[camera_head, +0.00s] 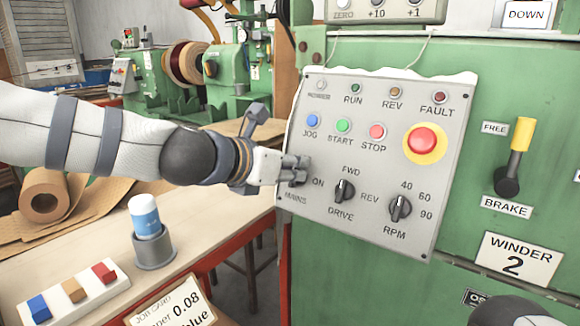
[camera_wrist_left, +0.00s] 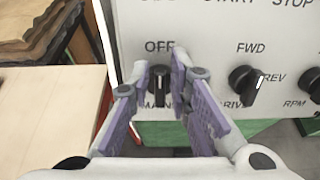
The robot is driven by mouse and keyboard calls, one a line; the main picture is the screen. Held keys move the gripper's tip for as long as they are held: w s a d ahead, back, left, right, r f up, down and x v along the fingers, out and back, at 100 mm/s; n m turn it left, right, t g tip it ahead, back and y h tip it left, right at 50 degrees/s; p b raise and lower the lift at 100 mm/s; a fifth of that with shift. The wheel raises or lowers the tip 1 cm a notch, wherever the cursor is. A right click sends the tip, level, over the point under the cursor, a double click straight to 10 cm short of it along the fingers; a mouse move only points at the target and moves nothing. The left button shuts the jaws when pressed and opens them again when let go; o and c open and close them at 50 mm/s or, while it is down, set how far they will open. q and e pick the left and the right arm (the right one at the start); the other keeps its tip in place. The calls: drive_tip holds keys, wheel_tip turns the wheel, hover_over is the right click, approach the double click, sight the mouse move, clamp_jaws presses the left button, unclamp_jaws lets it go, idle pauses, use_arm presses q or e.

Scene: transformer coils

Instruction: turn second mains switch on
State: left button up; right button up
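The mains switch (camera_wrist_left: 160,84) is a dark rotary knob at the lower left of the grey control panel (camera_head: 318,222). In the left wrist view "OFF" stands above it, and its pointer looks roughly upright, towards OFF. My left gripper (camera_head: 303,170) is at the panel. In the left wrist view its fingers (camera_wrist_left: 163,66) stand one on each side of the knob, close to it. I cannot tell whether they touch it. My right gripper is not in view.
The drive knob (camera_head: 344,191) is just right, then the RPM knob (camera_head: 400,208). Above are jog, start and stop buttons and a red emergency button (camera_head: 422,139). A brake lever (camera_head: 514,158) and a "WINDER 2" sign (camera_head: 518,258) are right. A wooden bench (camera_head: 210,222) is left.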

use_arm(q)
clamp_jaws()
